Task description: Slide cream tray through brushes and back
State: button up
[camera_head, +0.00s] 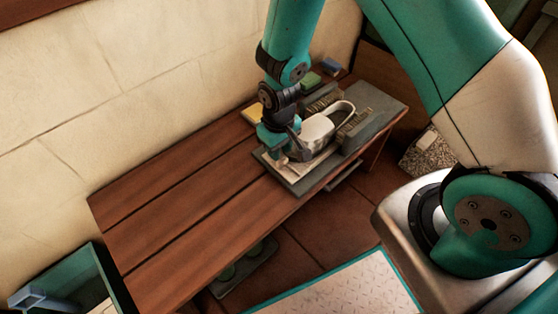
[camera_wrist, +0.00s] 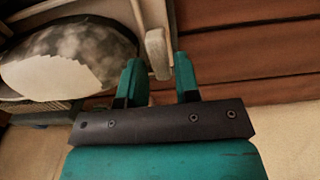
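The cream tray (camera_head: 304,178) lies flat on the wooden table, its far part reaching toward the grey brush unit. On it rests a grey-and-white shoe-like object (camera_head: 318,128), its dirty patches showing in the wrist view (camera_wrist: 65,52). A pale upright handle (camera_wrist: 157,52) stands at the tray's edge. In the head view my gripper (camera_head: 283,150) is at the tray's near left end. The brushes (camera_head: 355,120) flank the shoe-like object.
The wooden table (camera_head: 180,205) is bare to the left of the tray. A green block (camera_head: 311,79), a blue block (camera_head: 331,66) and a yellow item (camera_head: 252,113) lie near the wall. A teal-rimmed bin (camera_head: 75,275) stands at lower left.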

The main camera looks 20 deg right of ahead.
notch_tip(320, 180, down, 4)
jog(key=shift+f+b, duration=0.1)
jog(key=shift+b, duration=0.3)
grip_shut()
